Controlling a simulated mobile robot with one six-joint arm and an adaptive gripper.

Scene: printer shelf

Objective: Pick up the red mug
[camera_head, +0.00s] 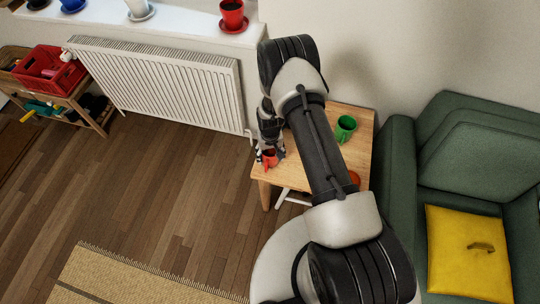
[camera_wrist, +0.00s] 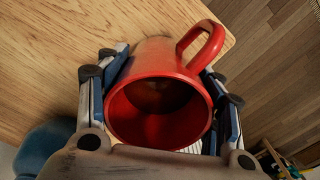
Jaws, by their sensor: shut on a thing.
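The red mug (camera_head: 269,160) is at the left front corner of the small wooden table (camera_head: 361,121) in the head view. In the wrist view the red mug (camera_wrist: 158,105) fills the middle, its open mouth facing the camera and its handle at the upper right. My gripper (camera_head: 270,150) is shut on the mug, with one finger on each side of it in the wrist view (camera_wrist: 160,88). I cannot tell whether the mug still touches the tabletop.
A green mug (camera_head: 345,128) stands on the table, and an orange-red thing (camera_head: 354,177) is partly hidden behind my arm. A green sofa (camera_head: 397,165) is at the right. A radiator (camera_head: 165,83) is at the back left. Open floor lies left of the table.

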